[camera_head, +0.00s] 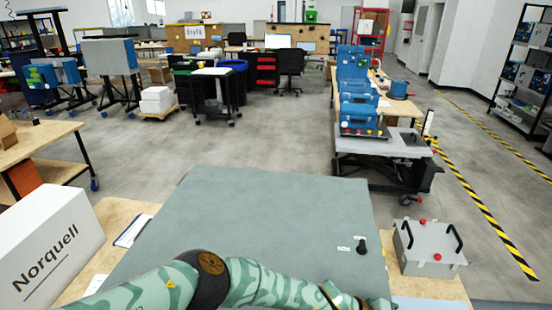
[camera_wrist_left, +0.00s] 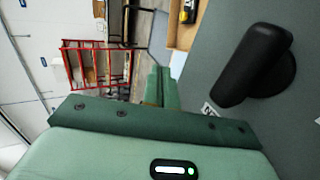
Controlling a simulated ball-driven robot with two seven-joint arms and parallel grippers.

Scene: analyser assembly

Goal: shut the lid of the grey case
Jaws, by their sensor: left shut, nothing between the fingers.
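A large flat grey panel (camera_head: 270,215), which looks like the lid of the grey case, fills the lower middle of the head view. A black handle (camera_head: 361,246) and small white labels sit near its right edge; the handle (camera_wrist_left: 255,65) is large in the left wrist view. I cannot tell how far the lid is from shut; the case body is hidden. My left arm crosses the near part of the panel. Its gripper (camera_wrist_left: 160,88) is shut and empty, beside the handle and apart from it in the wrist view. My right gripper is not in view.
A white Norquell box (camera_head: 48,245) stands on the wooden table at the left. A smaller grey box (camera_head: 430,250) with black handles and red knobs stands at the right. A cart (camera_head: 380,150) with blue equipment is beyond. Open floor lies behind the panel.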

